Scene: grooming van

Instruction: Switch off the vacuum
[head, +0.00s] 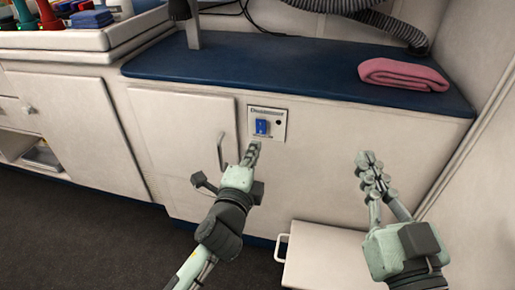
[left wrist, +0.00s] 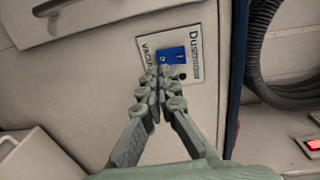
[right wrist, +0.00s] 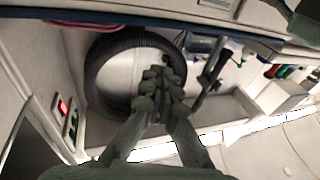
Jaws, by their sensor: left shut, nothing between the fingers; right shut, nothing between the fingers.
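The vacuum's switch panel (head: 267,124) is a pale plate on the front of the white cabinet, with a blue rocker switch (head: 262,127) and a dark round spot beside it. In the left wrist view the blue switch (left wrist: 171,54) sits under the lettering. My left gripper (head: 252,147) is shut and empty, its fingertips just below the switch. In the left wrist view the fingertips (left wrist: 158,74) overlap the switch's lower edge; I cannot tell whether they touch. My right gripper (head: 368,160) is shut and empty, in front of the cabinet to the right.
A dark blue bench top (head: 300,68) above the panel holds a folded pink towel (head: 403,74). A grey ribbed hose (head: 400,27) runs behind it. A white panel with a handle (head: 325,256) is low between my arms. A red-lit switch (right wrist: 63,107) shows in the right wrist view.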

